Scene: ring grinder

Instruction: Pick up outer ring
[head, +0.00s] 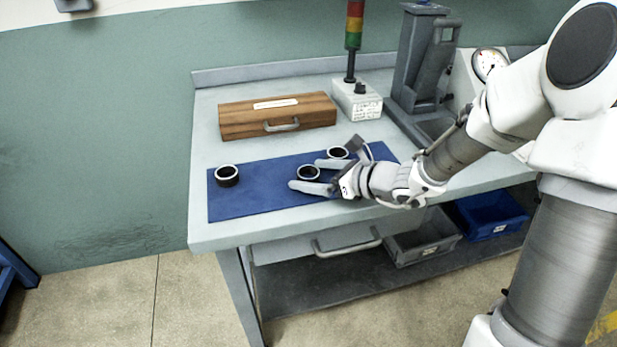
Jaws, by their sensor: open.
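Three dark rings with light rims lie on a blue mat (255,199) on the workbench. One ring (227,176) sits alone at the left end of the mat. A second ring (308,173) is in the middle, and a third ring (337,153) lies behind it to the right. I cannot tell which of them is the outer ring. My gripper (303,174) is open, low over the mat, with its fingers on either side of the middle ring. I cannot tell whether the fingers touch it. The third ring is partly hidden by a finger and part of my gripper.
A wooden case (277,116) stands behind the mat. A grey box with a signal light (357,99) and a grey press-like machine (425,65) with a gauge (489,64) stand at the back right. Bins (424,238) sit on the lower shelf. The bench's left front is clear.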

